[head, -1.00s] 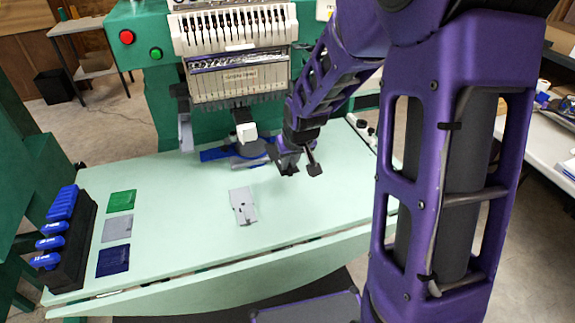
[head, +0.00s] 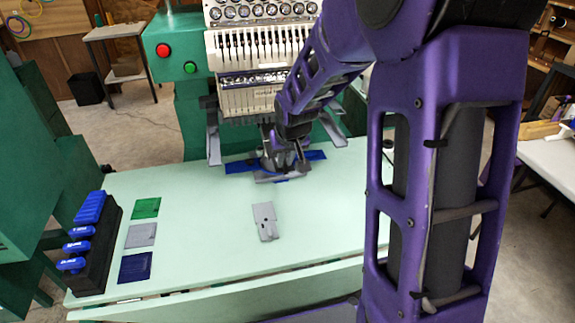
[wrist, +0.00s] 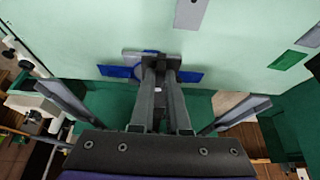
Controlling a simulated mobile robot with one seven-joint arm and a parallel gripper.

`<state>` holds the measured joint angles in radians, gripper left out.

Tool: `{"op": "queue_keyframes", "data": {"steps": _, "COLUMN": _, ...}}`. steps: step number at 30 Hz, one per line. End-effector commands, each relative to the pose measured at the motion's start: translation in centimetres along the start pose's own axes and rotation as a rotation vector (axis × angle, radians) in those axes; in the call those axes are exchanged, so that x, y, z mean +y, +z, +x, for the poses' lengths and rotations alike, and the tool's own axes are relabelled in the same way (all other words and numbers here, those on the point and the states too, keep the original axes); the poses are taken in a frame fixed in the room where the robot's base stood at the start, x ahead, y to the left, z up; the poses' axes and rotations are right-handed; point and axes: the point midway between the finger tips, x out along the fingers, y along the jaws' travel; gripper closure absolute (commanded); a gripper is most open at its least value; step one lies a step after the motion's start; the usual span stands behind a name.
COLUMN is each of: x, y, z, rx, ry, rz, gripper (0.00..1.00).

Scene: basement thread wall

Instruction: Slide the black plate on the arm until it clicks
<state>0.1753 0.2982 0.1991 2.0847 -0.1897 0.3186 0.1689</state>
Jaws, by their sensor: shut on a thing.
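My gripper (head: 282,163) is at the front of the embroidery machine, low over the table. In the wrist view its two fingers (wrist: 160,68) are close together. The blue piece (wrist: 112,71) shows on both sides behind the plate. In the head view the plate (head: 270,180) is partly hidden by my gripper, and the blue piece (head: 240,166) sticks out left and right. The machine's arm under it is mostly hidden. I cannot tell whether the plate is seated on it.
A light grey plate with holes (head: 266,222) lies on the pale green table (head: 200,220). Green, grey and dark blue patches (head: 135,267) lie at the left beside a black rack (head: 97,255) with blue handles. The machine head (head: 255,60) hangs close behind my gripper.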

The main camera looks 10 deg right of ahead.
Motion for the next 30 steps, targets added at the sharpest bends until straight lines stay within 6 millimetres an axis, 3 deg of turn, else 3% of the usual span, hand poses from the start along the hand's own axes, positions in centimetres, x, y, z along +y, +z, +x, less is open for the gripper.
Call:
{"op": "queue_keyframes", "data": {"steps": 21, "x": 0.0, "y": -6.5, "z": 3.1, "rx": 0.0, "ry": -0.001, "rz": 0.0, "gripper": 1.0}}
{"op": "queue_keyframes", "data": {"steps": 30, "x": 0.0, "y": -8.4, "z": 4.7, "rx": 0.001, "ry": -0.001, "rz": -0.001, "gripper": 1.0}}
